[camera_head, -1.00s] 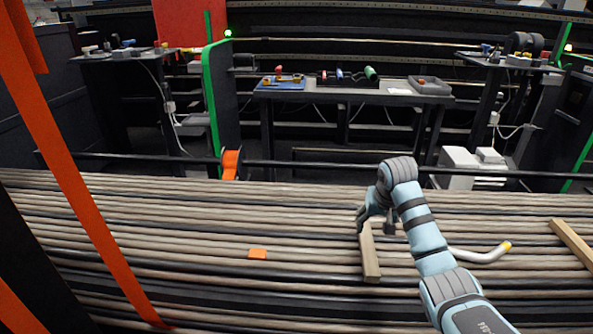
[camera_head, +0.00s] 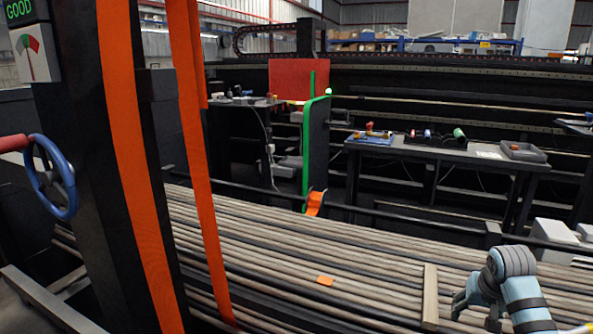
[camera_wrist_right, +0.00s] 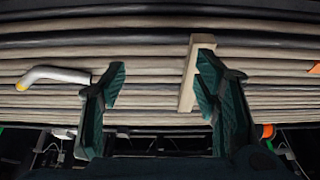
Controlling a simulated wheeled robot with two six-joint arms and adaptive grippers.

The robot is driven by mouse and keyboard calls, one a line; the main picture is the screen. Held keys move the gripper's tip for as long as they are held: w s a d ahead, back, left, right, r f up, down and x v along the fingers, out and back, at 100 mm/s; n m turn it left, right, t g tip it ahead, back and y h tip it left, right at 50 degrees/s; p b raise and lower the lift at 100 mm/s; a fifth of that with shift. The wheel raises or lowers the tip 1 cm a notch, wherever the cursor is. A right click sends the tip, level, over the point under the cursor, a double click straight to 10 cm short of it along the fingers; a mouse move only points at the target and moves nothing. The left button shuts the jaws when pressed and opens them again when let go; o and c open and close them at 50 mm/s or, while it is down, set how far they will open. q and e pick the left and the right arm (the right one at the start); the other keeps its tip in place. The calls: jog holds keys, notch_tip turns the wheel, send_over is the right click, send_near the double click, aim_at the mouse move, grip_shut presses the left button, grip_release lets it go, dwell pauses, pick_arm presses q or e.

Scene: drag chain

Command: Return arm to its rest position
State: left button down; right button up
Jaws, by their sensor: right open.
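My right arm (camera_head: 525,300) enters the head view at the bottom right corner. Its gripper (camera_head: 477,312) is over the bed of long rods, just right of a pale wooden bar (camera_head: 430,295). My left arm and gripper are not in view.
Rods (camera_head: 270,250) fill the front. An orange tag (camera_head: 325,281) lies on them. A white bent tube (camera_wrist_right: 55,75) lies left of the fingers. Orange straps (camera_head: 200,170), a dark post with a gauge (camera_head: 35,60) and a blue handwheel (camera_head: 55,178) stand left. A workbench (camera_head: 430,152) stands behind.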

jog(key=s+a+f+n+g+p, duration=0.15)
jog(key=s+a+f+p, duration=0.25)
jog(key=s+f+p, duration=0.5)
jog(key=s+a+f+n+p, duration=0.3)
jog(key=s+f, duration=0.4)
jog(key=f, duration=0.6)
pick_arm(q)
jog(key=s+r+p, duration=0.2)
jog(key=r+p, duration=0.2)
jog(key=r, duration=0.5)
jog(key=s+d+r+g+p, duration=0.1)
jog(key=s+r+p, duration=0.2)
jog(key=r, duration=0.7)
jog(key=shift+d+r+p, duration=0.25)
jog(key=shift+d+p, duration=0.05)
jog(key=shift+p, duration=0.5)
pick_arm(e)
jog(key=s+a+f, duration=0.1)
jog(key=s+a, duration=0.3)
jog(key=s, duration=0.6)
jog(key=s+a+f+n+g+y, duration=0.1)
jog(key=s+a+f, duration=0.1)
jog(key=s, duration=0.8)
jog(key=s+a+f, duration=0.2)
jog(key=s+a, duration=0.3)
jog(key=s, duration=0.5)
jog(key=shift+s+a, duration=0.2)
jog(key=shift+a, duration=0.15)
jog(key=shift+n, duration=0.25)
